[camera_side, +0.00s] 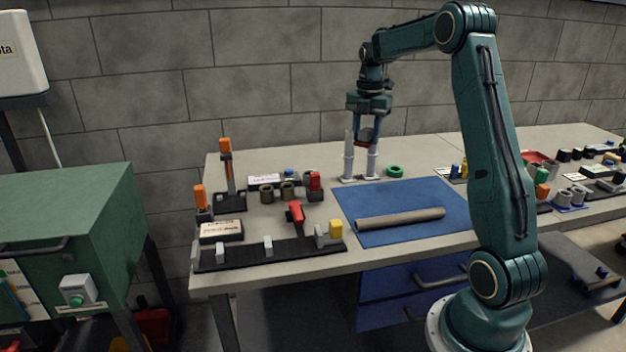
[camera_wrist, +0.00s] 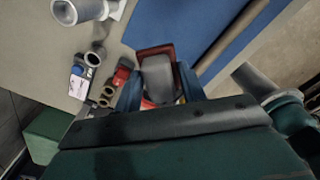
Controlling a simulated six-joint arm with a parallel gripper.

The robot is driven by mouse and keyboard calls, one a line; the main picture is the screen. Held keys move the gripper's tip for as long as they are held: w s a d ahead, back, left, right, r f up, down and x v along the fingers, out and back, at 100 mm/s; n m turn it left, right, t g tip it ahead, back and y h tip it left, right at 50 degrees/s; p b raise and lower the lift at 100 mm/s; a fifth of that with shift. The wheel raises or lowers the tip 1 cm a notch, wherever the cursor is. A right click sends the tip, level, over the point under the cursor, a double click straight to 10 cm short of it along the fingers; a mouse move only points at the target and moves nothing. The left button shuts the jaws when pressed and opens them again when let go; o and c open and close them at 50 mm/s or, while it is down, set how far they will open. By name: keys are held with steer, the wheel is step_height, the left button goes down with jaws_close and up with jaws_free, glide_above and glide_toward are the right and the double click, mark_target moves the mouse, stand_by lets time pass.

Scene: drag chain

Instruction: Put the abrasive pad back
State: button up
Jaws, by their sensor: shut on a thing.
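My gripper (camera_side: 367,143) hangs pointing down above the back of the bench, over two pale upright posts (camera_side: 348,160). It is shut on a small red and grey piece, which I take to be the abrasive pad (camera_side: 367,131). In the wrist view the pad (camera_wrist: 155,51) shows between the two blue fingers, its red edge beyond a grey part. The pad is clear of the bench top. Its lower side is partly hidden, and I cannot tell whether it touches a post.
A blue mat (camera_side: 385,205) with a brown tube (camera_side: 400,219) lies in front. A green ring (camera_side: 395,171) is right of the posts. A black rack (camera_side: 270,255), a red clamp-like piece (camera_side: 297,212) and orange-handled tools (camera_side: 226,147) crowd the left.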

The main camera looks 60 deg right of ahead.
mark_target(361, 199)
step_height(361, 199, down, 17)
steer(key=shift+f, duration=0.15)
stand_by(0.8)
steer(key=shift+f, duration=0.15)
steer(key=o, duration=0.9)
step_height(361, 199, up, 12)
steer(key=shift+r, duration=0.15)
steer(key=shift+a, duration=0.1)
stand_by(0.7)
